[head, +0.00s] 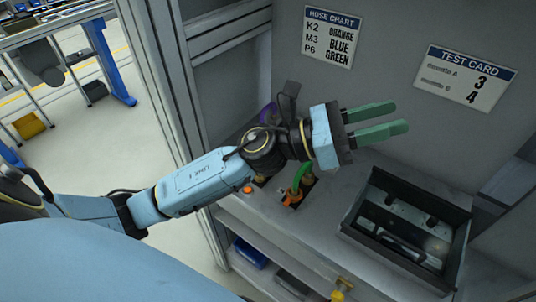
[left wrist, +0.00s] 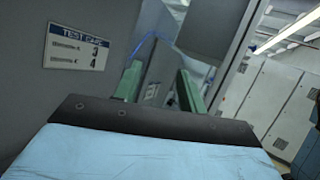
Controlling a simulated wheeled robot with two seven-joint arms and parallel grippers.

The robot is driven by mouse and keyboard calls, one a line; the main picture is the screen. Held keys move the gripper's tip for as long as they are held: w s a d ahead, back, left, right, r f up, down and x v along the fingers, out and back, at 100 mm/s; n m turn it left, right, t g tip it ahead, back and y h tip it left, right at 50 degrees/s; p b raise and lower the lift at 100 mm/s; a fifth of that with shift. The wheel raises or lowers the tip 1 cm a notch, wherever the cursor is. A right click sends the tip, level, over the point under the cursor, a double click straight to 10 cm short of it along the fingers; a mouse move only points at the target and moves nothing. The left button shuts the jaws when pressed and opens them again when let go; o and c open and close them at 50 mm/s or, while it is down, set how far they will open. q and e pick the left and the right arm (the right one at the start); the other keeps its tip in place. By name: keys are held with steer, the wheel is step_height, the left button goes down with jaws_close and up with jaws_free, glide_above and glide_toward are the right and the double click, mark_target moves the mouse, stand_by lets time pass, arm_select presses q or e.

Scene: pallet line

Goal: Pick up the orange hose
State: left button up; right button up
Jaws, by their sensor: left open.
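My left gripper (head: 400,116) is open and empty, its two green fingers pointing right in front of the grey back wall. It also shows in the left wrist view (left wrist: 158,72), with nothing between its fingers. A green hose (head: 302,177) stands on the grey bench below the gripper, by a small orange fitting (head: 292,199). A purple loop (head: 268,113) shows behind my wrist, partly hidden. I cannot make out an orange hose for certain; my arm covers part of the bench. My right gripper is not in view.
A dark open tray (head: 355,208) with metal parts stands right of the green hose. A hose chart (head: 332,37) and a test card (head: 465,78) hang on the wall. An orange button (head: 247,190) sits near the bench's left end. A blue bin (head: 250,253) is below.

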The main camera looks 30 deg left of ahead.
arm_select(q)
step_height(320, 180, down, 10)
steer(key=s+m+g+y, duration=0.1)
steer(key=m+g+y, duration=0.5)
steer(key=m+g, duration=0.85)
steer(key=w+a+f+m+t+y, duration=0.15)
steer(key=a+m+y, duration=0.45)
steer(key=a, duration=0.6)
steer(key=w+a+f+m+t+y, duration=0.15)
steer(key=a+m+y, duration=0.25)
steer(key=a+y, duration=0.55)
steer(key=a+f, duration=0.1)
steer(key=f, duration=0.1)
steer(key=f+h, duration=0.1)
steer(key=f, duration=0.2)
steer(key=a+f+h, duration=0.1)
steer(key=f, duration=0.1)
steer(key=shift+w+a+f+p, duration=0.15)
steer(key=shift+w+a+p, duration=0.15)
steer(key=shift+p, duration=0.05)
steer(key=shift+s+d+f+p, duration=0.1)
steer(key=shift+f+p, duration=0.2)
steer(key=shift+f, duration=1.25)
steer(key=shift+s+d+f+p, duration=0.1)
steer(key=shift+f+p, duration=0.15)
steer(key=shift+f, duration=1.25)
steer(key=shift+a, duration=0.1)
jaws_close()
